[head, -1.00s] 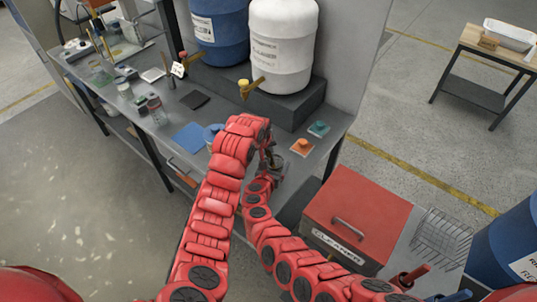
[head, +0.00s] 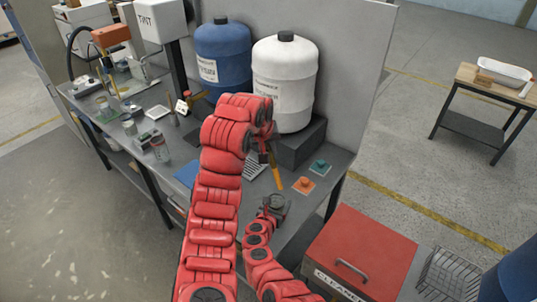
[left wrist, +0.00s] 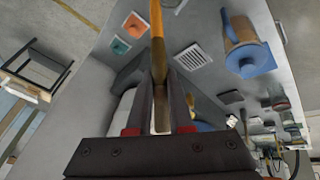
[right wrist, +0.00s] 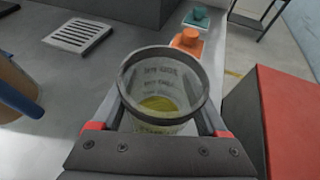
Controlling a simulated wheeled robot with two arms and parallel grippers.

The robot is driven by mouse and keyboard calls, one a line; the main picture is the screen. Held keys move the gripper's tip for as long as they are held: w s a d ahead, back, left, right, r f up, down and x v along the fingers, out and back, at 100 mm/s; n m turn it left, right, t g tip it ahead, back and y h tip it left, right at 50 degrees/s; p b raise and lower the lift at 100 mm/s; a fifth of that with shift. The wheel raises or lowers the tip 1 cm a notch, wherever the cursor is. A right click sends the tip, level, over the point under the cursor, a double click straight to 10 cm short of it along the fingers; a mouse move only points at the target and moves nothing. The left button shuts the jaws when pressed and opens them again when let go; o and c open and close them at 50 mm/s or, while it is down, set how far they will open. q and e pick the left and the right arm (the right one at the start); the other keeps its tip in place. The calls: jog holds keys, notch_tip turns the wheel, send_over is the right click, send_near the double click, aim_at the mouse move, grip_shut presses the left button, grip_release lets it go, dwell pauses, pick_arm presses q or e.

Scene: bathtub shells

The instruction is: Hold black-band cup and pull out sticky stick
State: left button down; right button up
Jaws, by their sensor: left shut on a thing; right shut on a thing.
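My right gripper (right wrist: 158,122) is shut on the black-band cup (right wrist: 160,70). The cup is clear, has a black band at its rim and holds yellow stuff at the bottom. No stick shows inside it. In the head view the cup (head: 277,201) is near the table's front edge, partly hidden by my right arm. My left gripper (left wrist: 160,112) is shut on the sticky stick (left wrist: 158,50), which has an orange-yellow end. In the head view the stick (head: 274,174) hangs above and behind the cup, apart from it.
Orange (head: 305,183) and teal (head: 320,166) pieces on pads lie right of the cup. A white vented plate (right wrist: 80,35) lies behind it. White (head: 284,85) and blue (head: 222,60) drums stand behind. A red box (head: 362,250) is at right.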

jog(key=o, duration=1.4)
jog(key=shift+s+a, duration=0.25)
jog(key=shift+s, duration=0.1)
jog(key=shift+v, duration=5.65)
